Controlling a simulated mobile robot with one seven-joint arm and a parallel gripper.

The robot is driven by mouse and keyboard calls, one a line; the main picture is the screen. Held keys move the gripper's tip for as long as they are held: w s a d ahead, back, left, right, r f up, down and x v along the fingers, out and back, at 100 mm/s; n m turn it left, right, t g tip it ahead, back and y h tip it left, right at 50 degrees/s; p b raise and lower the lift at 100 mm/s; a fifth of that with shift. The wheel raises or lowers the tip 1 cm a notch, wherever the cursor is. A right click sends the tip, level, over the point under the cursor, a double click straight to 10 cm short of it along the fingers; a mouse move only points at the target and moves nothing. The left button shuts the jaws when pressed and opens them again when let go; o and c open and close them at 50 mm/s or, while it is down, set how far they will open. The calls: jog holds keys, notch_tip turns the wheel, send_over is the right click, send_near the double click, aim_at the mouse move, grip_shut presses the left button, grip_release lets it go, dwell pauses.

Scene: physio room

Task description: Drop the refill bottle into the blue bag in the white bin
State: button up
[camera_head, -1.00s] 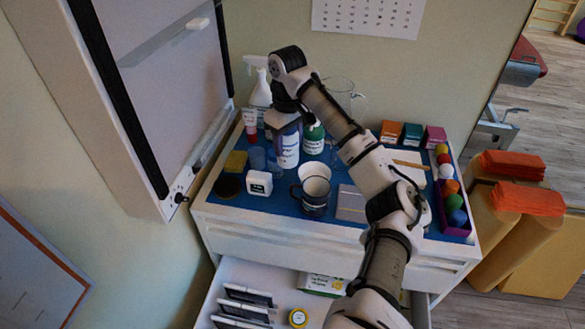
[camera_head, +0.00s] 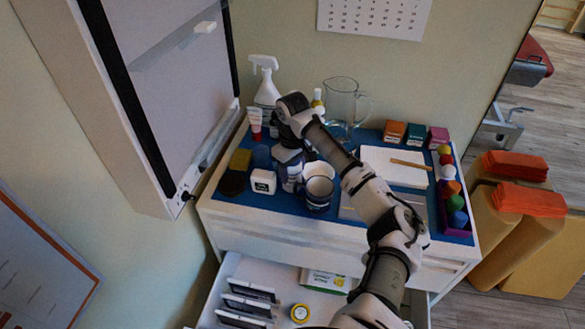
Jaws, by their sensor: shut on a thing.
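My gripper (camera_head: 288,157) points down over the left half of the cabinet top and is shut on a white and blue bottle (camera_head: 291,184), taken as the refill bottle. The gripper covers its upper part. I cannot tell whether its base touches the blue top. Neither the white bin nor the blue bag is in view.
The blue-topped cabinet (camera_head: 235,206) is crowded. A spray bottle (camera_head: 266,97), a red-and-white tube (camera_head: 255,122) and a glass jug (camera_head: 341,104) stand behind. A small white box (camera_head: 263,182) is at the left.

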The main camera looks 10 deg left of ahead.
jog(key=shift+f, duration=0.15)
jog(key=o, duration=1.1)
jog(key=shift+o, duration=0.6)
notch_tip(320, 180, up, 12)
jog(key=b, duration=0.2)
jog(key=shift+b, duration=0.3)
jog(key=n, duration=0.1)
jog(key=r+n+b, duration=0.1)
jog(key=r+n, duration=0.1)
jog(key=shift+w+a+r, duration=0.1)
jog(key=shift+w+a, duration=0.2)
jog(key=shift+a, duration=0.1)
jog(key=shift+n, duration=0.3)
notch_tip(320, 180, down, 8)
jog(key=shift+s+d+f+p, duration=0.1)
jog(key=shift+f+p, duration=0.1)
jog(key=shift+f, duration=1.15)
jog(key=shift+s+d+f+p, duration=0.1)
jog(key=shift+f+p, duration=0.1)
jog(key=shift+f, duration=1.1)
